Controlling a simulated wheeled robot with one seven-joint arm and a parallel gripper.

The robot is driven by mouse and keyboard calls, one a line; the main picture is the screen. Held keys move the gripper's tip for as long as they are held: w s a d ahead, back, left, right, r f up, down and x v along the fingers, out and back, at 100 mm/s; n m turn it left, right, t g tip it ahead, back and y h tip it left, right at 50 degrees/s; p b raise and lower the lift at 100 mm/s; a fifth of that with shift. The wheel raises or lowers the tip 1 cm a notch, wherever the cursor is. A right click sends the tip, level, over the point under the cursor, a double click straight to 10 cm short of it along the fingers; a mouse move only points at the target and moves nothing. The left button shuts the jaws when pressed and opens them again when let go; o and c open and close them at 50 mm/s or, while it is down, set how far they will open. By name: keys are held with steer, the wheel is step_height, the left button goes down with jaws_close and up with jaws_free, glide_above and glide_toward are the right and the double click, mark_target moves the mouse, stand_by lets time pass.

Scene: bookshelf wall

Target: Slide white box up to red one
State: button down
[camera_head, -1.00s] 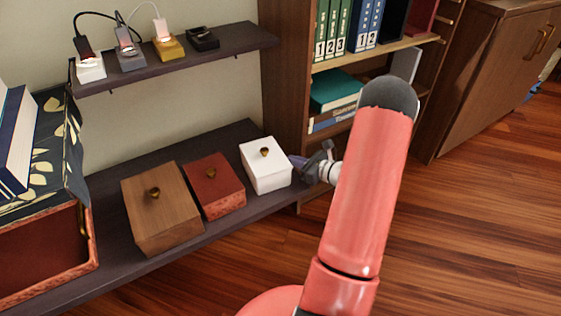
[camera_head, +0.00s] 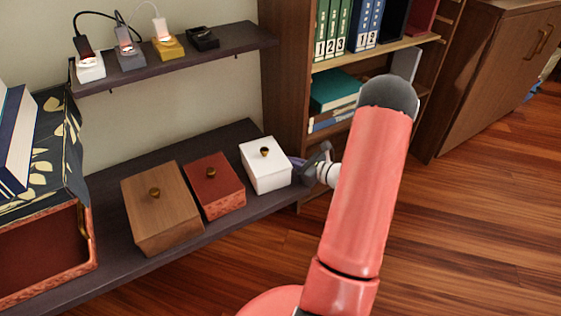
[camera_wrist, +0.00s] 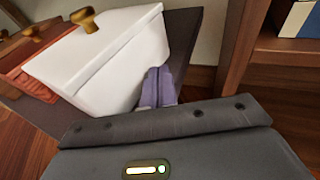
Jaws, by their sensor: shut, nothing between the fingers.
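The white box (camera_head: 266,168) with a brass knob stands on the lower dark shelf, to the right of the red box (camera_head: 216,187). A narrow gap shows between the two in the head view. My gripper (camera_head: 297,163) is shut and empty at the right side of the white box. In the wrist view my gripper's purple fingers (camera_wrist: 158,88) are together, close against the side of the white box (camera_wrist: 105,62); I cannot tell if they touch it. The red box (camera_wrist: 30,65) shows beyond it at the left.
A brown wooden box (camera_head: 161,212) stands left of the red box. The lower shelf (camera_head: 115,187) has a bare strip behind the boxes. A bookcase side panel (camera_head: 285,90) rises just behind my gripper. An upper shelf (camera_head: 180,65) holds chargers.

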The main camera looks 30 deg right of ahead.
steer(key=shift+s+a, duration=0.15)
steer(key=shift+a, duration=0.3)
steer(key=shift+w+d, duration=0.3)
steer(key=shift+d, duration=0.7)
steer(key=shift+w+d, duration=0.3)
steer(key=shift+d, duration=0.65)
steer(key=shift+s, duration=0.1)
steer(key=v, duration=0.7)
steer(key=shift+s+d, duration=0.25)
